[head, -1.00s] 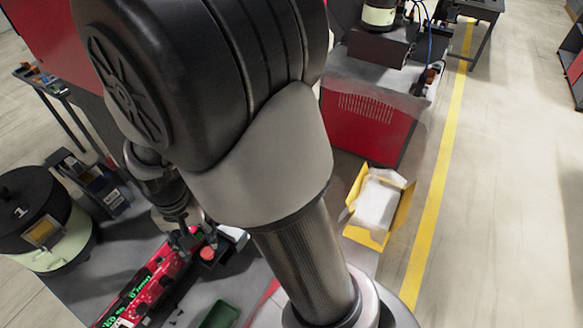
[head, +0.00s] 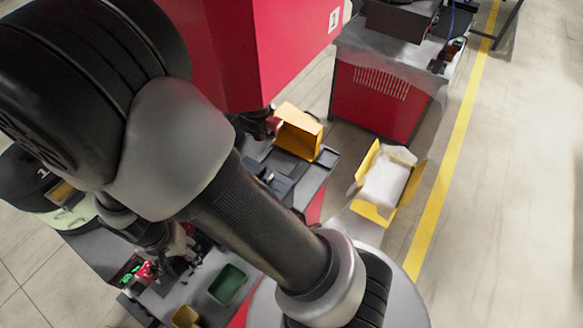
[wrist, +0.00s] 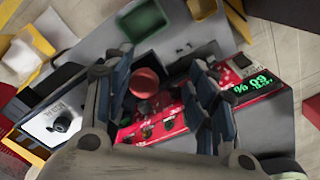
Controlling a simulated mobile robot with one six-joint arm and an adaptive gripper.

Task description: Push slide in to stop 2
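In the wrist view, my gripper (wrist: 162,60) has its two fingers spread apart. A round red knob (wrist: 145,82) shows between them, closer to the left finger; I cannot tell whether they touch. A red control panel (wrist: 268,72) with a green lit display lies behind and beside the right finger. A pale plate with a black knob (wrist: 62,122) is left of the left finger. I cannot tell which part is the slide, and no stop marks are readable. In the head view, my gripper (head: 178,248) is low at the left, partly hidden by my arm.
A green bin (head: 227,284) and a small yellow bin (head: 186,316) sit on the grey table. A yellow box (head: 299,132) stands at the back, near a red cabinet (head: 280,45). An open yellow carton (head: 387,183) with white lining is at right. A lidded drum numbered 1 is at far left.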

